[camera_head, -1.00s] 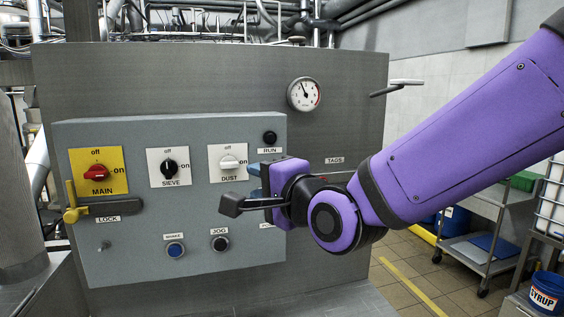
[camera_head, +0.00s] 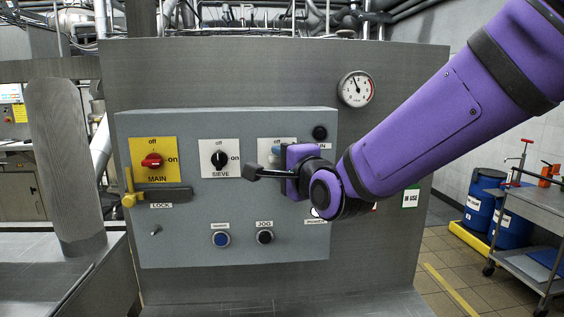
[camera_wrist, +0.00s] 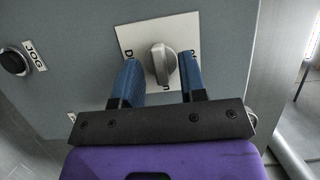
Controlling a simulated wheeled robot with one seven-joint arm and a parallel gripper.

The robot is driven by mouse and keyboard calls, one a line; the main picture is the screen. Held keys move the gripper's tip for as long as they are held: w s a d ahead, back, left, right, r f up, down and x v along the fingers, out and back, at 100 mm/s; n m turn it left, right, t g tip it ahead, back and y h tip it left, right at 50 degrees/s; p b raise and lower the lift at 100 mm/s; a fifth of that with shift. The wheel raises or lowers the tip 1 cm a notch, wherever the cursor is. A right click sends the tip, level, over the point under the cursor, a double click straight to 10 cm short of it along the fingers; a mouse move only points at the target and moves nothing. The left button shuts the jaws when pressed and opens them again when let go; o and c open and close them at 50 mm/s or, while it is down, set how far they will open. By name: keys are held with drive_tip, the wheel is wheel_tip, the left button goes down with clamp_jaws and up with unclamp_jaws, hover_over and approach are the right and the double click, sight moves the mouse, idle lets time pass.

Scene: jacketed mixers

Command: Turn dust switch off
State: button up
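The DUST switch is a white square plate (camera_head: 264,146) on the grey control panel, mostly hidden behind my gripper (camera_head: 283,150) in the head view. The wrist view shows its plate (camera_wrist: 124,36) and silver-grey knob (camera_wrist: 158,60) clearly. The knob's ridge lies along the line toward the "on" mark, across from the "off" mark at right in that view. My gripper (camera_wrist: 158,68) is open, with its two blue fingers on either side of the knob. A gap shows between each finger and the knob.
The yellow MAIN switch (camera_head: 153,160) and the SIEVE switch (camera_head: 219,159) sit to the left. The JOG button (camera_head: 264,237) is below, the black RUN button (camera_head: 320,132) just right. A yellow-handled lock lever (camera_head: 130,190) juts out at the left.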

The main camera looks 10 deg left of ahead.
drive_tip(key=shift+w+a, duration=0.1)
drive_tip(key=shift+w, duration=0.05)
drive_tip(key=shift+c, duration=0.2)
clamp_jaws()
drive_tip(key=shift+n, duration=0.3)
drive_tip(key=shift+a+r+n+g+h, duration=0.1)
drive_tip(key=shift+n+g+h, duration=0.1)
drive_tip(key=shift+n+h, duration=1.5)
drive_tip(key=shift+a+r+n+g+h, duration=0.15)
drive_tip(key=shift+n+h, duration=0.55)
drive_tip(key=shift+n, duration=1.85)
drive_tip(key=shift+a+r+n+g+h, duration=0.1)
drive_tip(key=shift+n+g+h, duration=0.15)
drive_tip(key=shift+n+h, duration=1.45)
drive_tip(key=shift+n+y, duration=0.3)
drive_tip(key=shift+n, duration=0.25)
